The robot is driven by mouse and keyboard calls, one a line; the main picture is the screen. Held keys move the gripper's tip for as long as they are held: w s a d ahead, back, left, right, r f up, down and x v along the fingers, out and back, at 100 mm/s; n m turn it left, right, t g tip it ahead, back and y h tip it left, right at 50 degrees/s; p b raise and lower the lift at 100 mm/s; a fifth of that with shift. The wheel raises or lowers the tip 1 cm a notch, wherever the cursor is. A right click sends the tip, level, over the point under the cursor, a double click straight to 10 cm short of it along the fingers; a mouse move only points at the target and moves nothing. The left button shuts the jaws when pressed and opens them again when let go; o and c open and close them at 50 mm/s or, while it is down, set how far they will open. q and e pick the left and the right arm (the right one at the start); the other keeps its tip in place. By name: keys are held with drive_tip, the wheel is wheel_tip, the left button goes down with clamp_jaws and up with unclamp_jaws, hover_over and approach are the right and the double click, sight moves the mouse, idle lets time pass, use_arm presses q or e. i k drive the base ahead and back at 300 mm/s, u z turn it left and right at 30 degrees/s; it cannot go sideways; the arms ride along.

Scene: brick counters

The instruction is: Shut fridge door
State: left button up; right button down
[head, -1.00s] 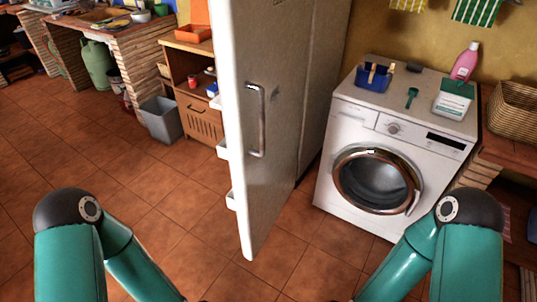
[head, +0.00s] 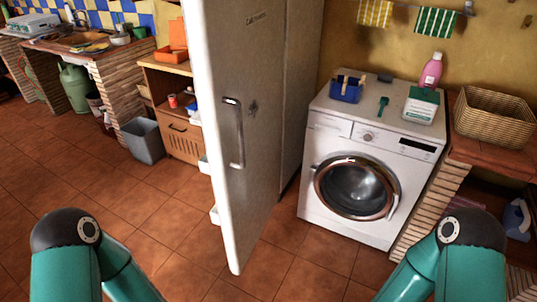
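The fridge door (head: 262,75) stands open in the middle of the head view, seen from its outer side and jutting toward me. Its vertical metal handle (head: 234,132) is near the left, free edge. White door shelves (head: 214,214) peek out past that edge, on the inner side. The fridge body (head: 300,90) shows only in part behind the door. My two teal arms enter at the bottom left and bottom right. Both grippers are below the frame, and nothing of mine touches the door.
A wicker basket (head: 494,117) sits on the brick counter at right. A grey bin (head: 143,141) and wooden cabinet stand left. The tiled floor at left is clear.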

sight(236, 48)
drive_tip(key=u, duration=0.1)
drive_tip(key=i, duration=0.8)
drive_tip(key=z, duration=0.7)
drive_tip(key=k, duration=1)
drive_tip(key=u, duration=0.15)
drive_tip(key=i, duration=1)
